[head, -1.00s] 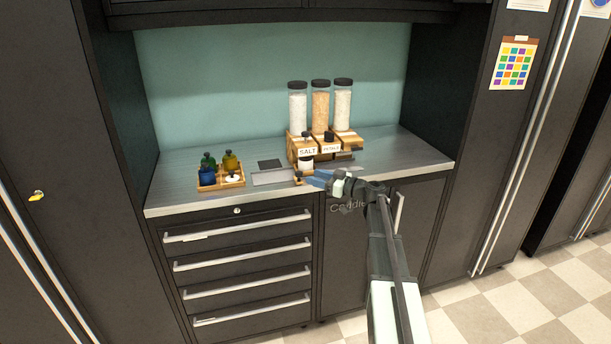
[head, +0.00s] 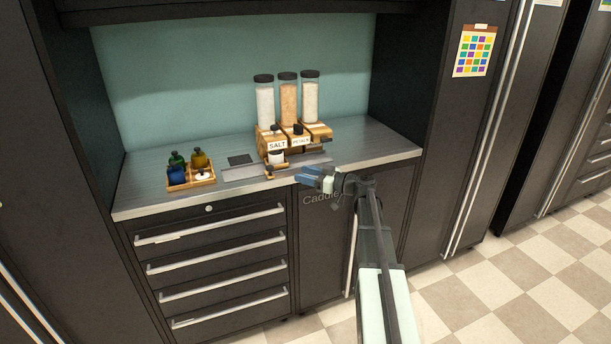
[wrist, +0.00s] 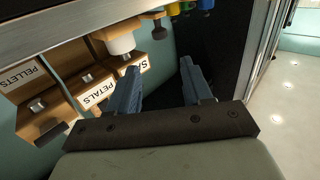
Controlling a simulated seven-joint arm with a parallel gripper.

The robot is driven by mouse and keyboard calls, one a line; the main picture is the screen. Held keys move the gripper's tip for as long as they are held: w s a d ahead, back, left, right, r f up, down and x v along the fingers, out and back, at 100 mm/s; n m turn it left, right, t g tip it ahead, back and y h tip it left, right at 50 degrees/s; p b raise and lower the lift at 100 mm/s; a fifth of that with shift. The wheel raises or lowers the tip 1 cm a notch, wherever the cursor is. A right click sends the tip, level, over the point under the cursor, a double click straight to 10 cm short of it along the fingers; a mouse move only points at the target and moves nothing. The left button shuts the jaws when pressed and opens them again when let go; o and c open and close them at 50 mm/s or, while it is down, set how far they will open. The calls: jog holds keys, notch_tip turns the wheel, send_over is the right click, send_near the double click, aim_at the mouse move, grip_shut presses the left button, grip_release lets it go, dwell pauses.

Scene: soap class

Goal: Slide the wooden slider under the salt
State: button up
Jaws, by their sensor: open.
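The salt dispenser (head: 265,105) is a clear tube of white grains on a wooden base with a SALT label (head: 277,146). The small wooden slider (head: 281,166) is in front of the base, with a white cup (head: 276,157) on it and a dark knob at its front end.
Two more dispensers, the middle one (head: 289,102) labelled PETALS and the right one (head: 310,98), stand beside the salt. A wooden tray (head: 203,182) with several small bottles is at the left. A dark square (head: 240,159) lies on the counter. Drawers are below.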

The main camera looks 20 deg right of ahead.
jog(key=s+d+r, duration=0.2)
jog(key=s+r, duration=0.3)
jog(key=shift+s+d, duration=0.15)
jog(key=shift+s, duration=0.2)
dwell(1.2)
dwell(0.5)
